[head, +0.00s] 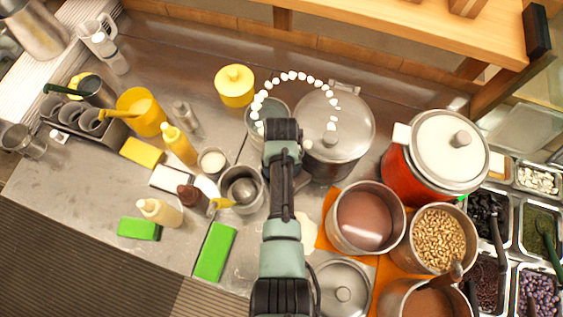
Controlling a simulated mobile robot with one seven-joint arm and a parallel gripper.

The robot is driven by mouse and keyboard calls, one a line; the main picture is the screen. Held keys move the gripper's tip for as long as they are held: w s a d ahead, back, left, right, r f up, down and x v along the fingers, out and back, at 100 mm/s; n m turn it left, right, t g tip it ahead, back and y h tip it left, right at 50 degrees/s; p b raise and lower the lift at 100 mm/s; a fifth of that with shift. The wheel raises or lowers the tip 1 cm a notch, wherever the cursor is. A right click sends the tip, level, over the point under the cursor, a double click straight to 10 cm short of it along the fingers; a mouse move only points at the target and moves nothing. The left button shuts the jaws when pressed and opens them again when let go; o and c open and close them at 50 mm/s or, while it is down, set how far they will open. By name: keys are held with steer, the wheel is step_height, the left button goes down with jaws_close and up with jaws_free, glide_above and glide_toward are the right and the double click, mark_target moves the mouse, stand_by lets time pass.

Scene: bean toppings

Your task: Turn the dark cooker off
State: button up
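A grey metal lidded pot (345,135) stands on the steel counter right of centre; it looks like the dark cooker. Its lid is on, and its lower front is partly hidden by my arm. No switch or lamp on it can be made out. My arm reaches up from the bottom edge, and my gripper (283,133) is at the pot's left side, seen from above. Its fingers are not clear, and I cannot tell whether it touches the pot.
A red cooker (397,172) with a pale lid and small green light stands right. Open pots and topping trays crowd the lower right. Bottles, cups and sponges fill the left. An arc of white dots (292,76) shows above my gripper. Free counter lies behind the yellow pot (235,88).

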step_height(320, 180, up, 13)
steer(key=b, duration=0.1)
stand_by(0.7)
stand_by(0.5)
steer(key=w+r+t+b, duration=0.3)
steer(key=w+r+t, duration=0.5)
steer(key=w+r, duration=0.4)
steer(key=w+r+t+b, duration=0.25)
steer(key=r+t, duration=0.55)
steer(key=r, duration=1.1)
steer(key=s+r+t+b, duration=0.1)
steer(key=s+r+t, duration=0.4)
steer(key=r, duration=0.8)
steer(key=s+r+m+t+b, duration=0.1)
steer(key=s+r+t, duration=0.5)
steer(key=s+r, duration=0.5)
step_height(320, 180, up, 2)
steer(key=shift+s+r, duration=0.1)
steer(key=shift+s, duration=0.2)
